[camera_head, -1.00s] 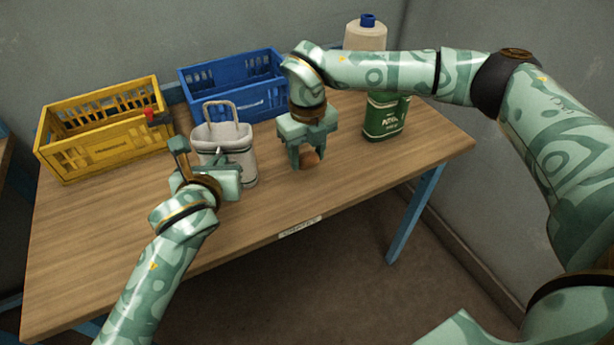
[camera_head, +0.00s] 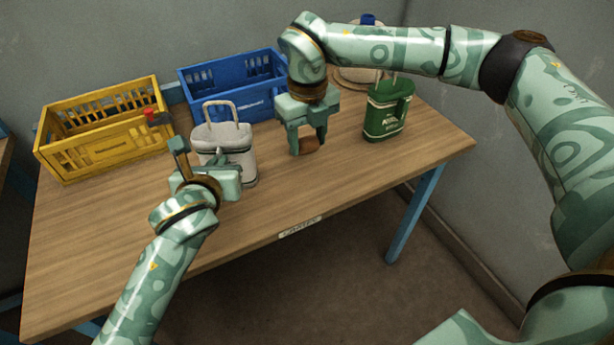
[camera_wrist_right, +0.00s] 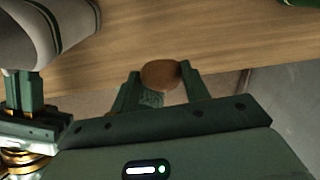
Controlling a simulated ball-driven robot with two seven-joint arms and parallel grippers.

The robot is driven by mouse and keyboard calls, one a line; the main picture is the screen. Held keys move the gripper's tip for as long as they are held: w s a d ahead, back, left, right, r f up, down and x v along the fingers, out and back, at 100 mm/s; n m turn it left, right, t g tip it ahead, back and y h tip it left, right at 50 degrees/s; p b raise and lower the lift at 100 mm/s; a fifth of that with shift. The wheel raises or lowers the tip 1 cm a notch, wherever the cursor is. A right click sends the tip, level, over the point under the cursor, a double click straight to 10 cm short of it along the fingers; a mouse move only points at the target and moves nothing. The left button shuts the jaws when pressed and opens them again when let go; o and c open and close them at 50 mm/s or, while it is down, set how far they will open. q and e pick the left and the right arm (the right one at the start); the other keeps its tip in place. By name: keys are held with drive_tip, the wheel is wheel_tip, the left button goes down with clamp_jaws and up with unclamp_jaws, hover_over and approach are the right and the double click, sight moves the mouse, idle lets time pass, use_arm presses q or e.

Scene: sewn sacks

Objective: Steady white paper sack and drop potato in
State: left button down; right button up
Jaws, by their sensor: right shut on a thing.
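The white paper sack (camera_head: 238,150) stands upright on the table with a loop handle above its rim. It also shows at the upper left of the right wrist view (camera_wrist_right: 35,35). My left gripper (camera_head: 199,160) is at the sack's near left side, its fingers against or very close to it. Whether they pinch it is unclear. My right gripper (camera_head: 308,142) points down to the right of the sack, shut on the brown potato (camera_head: 309,146). The potato also shows between the fingertips in the right wrist view (camera_wrist_right: 160,74), held above the table.
A yellow crate (camera_head: 100,150) and a blue crate (camera_head: 215,85) stand behind the sack. A green jug (camera_head: 382,122) stands to the right. A pale blue-topped thing (camera_head: 358,76) is partly hidden behind my right arm. The wooden table (camera_head: 130,230) is clear in front.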

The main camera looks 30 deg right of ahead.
sight(309, 141)
use_arm(q)
drive_tip(key=c, duration=1.5)
unclamp_jaws()
drive_tip(key=shift+c, duration=0.2)
